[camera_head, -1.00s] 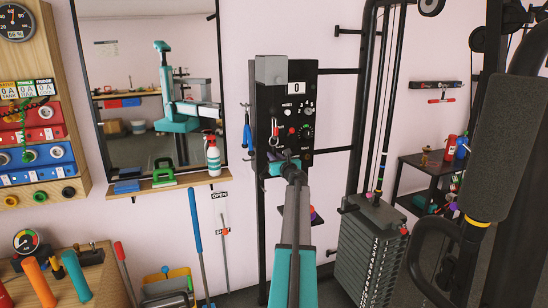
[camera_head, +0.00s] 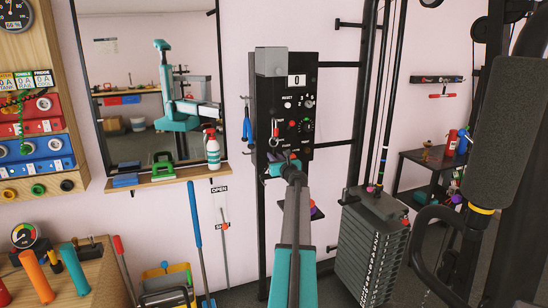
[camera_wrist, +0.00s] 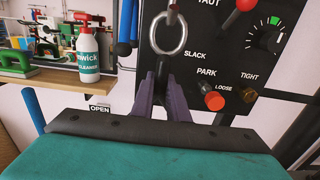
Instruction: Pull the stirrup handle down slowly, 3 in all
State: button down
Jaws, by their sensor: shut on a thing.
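In the wrist view, the purple fingers of my gripper (camera_wrist: 165,98) are shut, just below a hanging metal ring (camera_wrist: 170,33). They hold a dark piece under the ring, which seems to be the stirrup handle; its grip is mostly hidden by the fingers and the teal housing. In the head view, my gripper (camera_head: 284,163) is at the lower part of the black control panel (camera_head: 262,100). The panel's counter (camera_head: 297,82) reads 0. The weight stack (camera_head: 372,250) stands to the right, with coloured bands (camera_head: 376,187) just above it.
A black post and cables (camera_head: 362,95) rise beside the panel. A padded arm (camera_head: 504,137) fills the right side. A shelf (camera_head: 165,178) with a spray bottle (camera_head: 211,150) is left of the panel. Panel knobs (camera_wrist: 215,101) lie close to the right of my fingers.

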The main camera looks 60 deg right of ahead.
aim_at(274, 151)
jog(key=shift+f, duration=0.65)
jog(key=shift+f+b, duration=0.2)
jog(key=shift+b, duration=0.1)
jog(key=shift+r+p, duration=1.05)
jog(key=shift+r, duration=0.25)
jog(key=shift+r+p, duration=1)
jog(key=shift+r, duration=0.1)
jog(key=shift+r+p, duration=1)
jog(key=shift+r, duration=0.25)
